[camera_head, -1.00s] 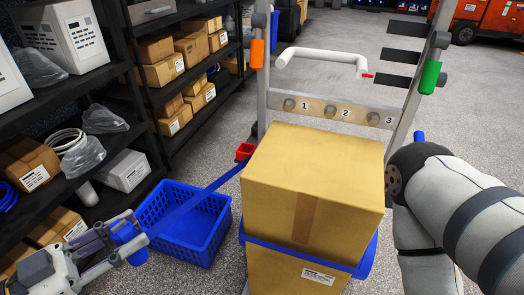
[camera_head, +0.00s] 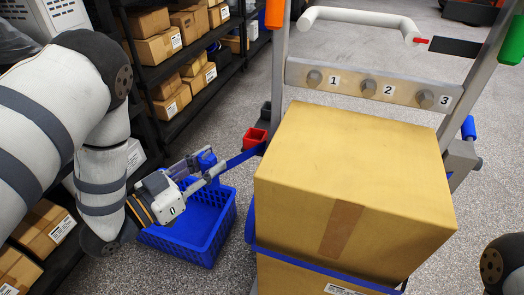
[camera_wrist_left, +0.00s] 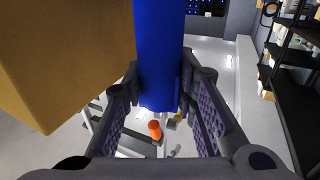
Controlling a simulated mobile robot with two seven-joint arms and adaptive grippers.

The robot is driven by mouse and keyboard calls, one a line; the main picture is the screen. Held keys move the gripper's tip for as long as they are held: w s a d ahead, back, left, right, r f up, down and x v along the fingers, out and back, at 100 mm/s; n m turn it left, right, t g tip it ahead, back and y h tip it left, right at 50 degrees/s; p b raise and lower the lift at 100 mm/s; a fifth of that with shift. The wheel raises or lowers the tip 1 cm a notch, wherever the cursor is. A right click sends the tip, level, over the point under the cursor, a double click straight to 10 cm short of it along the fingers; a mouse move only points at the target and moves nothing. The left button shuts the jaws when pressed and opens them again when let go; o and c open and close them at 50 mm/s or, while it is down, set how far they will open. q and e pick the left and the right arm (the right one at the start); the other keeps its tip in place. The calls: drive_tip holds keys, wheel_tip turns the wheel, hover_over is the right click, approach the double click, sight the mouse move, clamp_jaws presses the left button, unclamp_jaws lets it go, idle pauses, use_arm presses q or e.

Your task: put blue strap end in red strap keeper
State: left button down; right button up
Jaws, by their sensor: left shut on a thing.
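My left gripper (camera_head: 207,168) is shut on the blue strap end (camera_head: 206,157), above the blue basket and left of the box. The blue strap (camera_head: 243,157) runs from it to the cart beside the cardboard box. The red strap keeper (camera_head: 254,139) sits at the cart's left side, a short way right of and apart from the gripper. In the left wrist view the blue strap (camera_wrist_left: 160,45) hangs between the two fingers (camera_wrist_left: 160,115). The keeper's opening is too small to make out. My right gripper is out of view.
A large cardboard box (camera_head: 345,175) stands on another on the cart, with a blue strap around them. A blue basket (camera_head: 195,240) is on the floor below the left gripper. Shelves with boxes (camera_head: 165,45) stand at left. The cart's numbered panel (camera_head: 370,85) is behind the box.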

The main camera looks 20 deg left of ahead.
use_arm(q)
drive_tip(key=w+y, duration=0.1)
drive_tip(key=w+a+n+b, duration=0.1)
drive_tip(key=w+f+t+y, duration=0.1)
drive_tip(key=w, duration=0.1)
drive_tip(key=shift+a+f+n+y+b, duration=0.1)
drive_tip(key=shift+a+n+y+b, duration=0.2)
drive_tip(key=shift+n+b, duration=0.1)
drive_tip(key=b+x, duration=0.1)
drive_tip(key=x, duration=1.5)
drive_tip(key=shift+w+d+b, duration=0.15)
drive_tip(key=shift+w+b, duration=0.2)
drive_tip(key=f, duration=0.2)
drive_tip(key=f+b, duration=0.1)
drive_tip(key=shift+w+f, duration=0.2)
drive_tip(key=shift+w, duration=0.1)
drive_tip(key=c, duration=1.3)
unclamp_jaws()
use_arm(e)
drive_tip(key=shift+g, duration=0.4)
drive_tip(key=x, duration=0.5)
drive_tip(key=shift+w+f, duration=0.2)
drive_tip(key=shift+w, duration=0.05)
